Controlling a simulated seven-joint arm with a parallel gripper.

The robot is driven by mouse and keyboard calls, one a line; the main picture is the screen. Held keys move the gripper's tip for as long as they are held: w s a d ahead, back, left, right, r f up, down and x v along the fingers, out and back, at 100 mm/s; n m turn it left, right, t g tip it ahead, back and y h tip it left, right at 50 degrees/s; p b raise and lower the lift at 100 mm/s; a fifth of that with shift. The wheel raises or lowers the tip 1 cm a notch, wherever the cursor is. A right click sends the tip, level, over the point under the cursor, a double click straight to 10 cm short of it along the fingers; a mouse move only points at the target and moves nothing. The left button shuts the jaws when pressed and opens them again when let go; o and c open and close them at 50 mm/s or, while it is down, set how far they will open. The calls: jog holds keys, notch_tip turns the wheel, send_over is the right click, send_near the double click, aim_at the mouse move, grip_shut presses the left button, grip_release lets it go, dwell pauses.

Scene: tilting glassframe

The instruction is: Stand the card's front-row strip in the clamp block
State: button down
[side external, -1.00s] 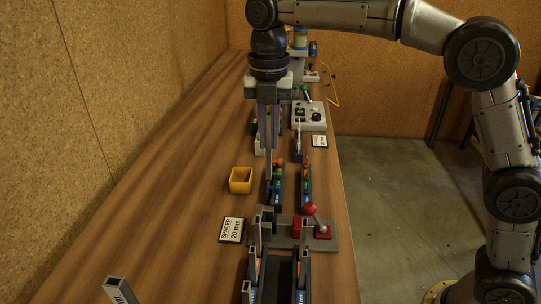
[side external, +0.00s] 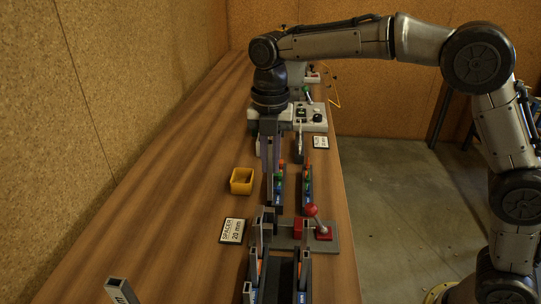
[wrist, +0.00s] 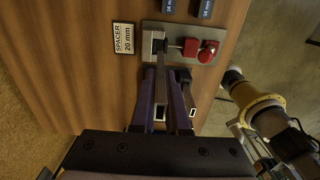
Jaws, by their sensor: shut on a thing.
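My gripper (side external: 270,172) points straight down above the work. In the wrist view its two long dark purple fingers (wrist: 168,92) are shut on a slim grey strip (wrist: 160,88), which runs down toward the clamp block. The clamp block (side external: 329,240) is a grey plate with a dark slotted block at its left and a red knobbed lever at its right; it also shows in the wrist view (wrist: 192,33). The card (side external: 233,230) reads "SPACER 20 mm" and lies left of the block. The strip's lower end is partly hidden, so I cannot tell whether it touches the block.
A yellow open box (side external: 241,181) stands left of my gripper. Blue-labelled racks (side external: 307,187) stand beyond the clamp block, and grey upright tubes (side external: 305,252) rise in front of it. A grey control box (side external: 311,117) is farther back. The left table is mostly clear.

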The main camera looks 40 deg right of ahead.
aim_at(270, 198)
jog(key=shift+f, duration=2.4)
jog(key=shift+f, duration=3.05)
jog(key=c, duration=0.8)
grip_release()
jog(key=shift+c, duration=0.2)
notch_tip(270, 198, up, 14)
jog(key=shift+f, duration=0.1)
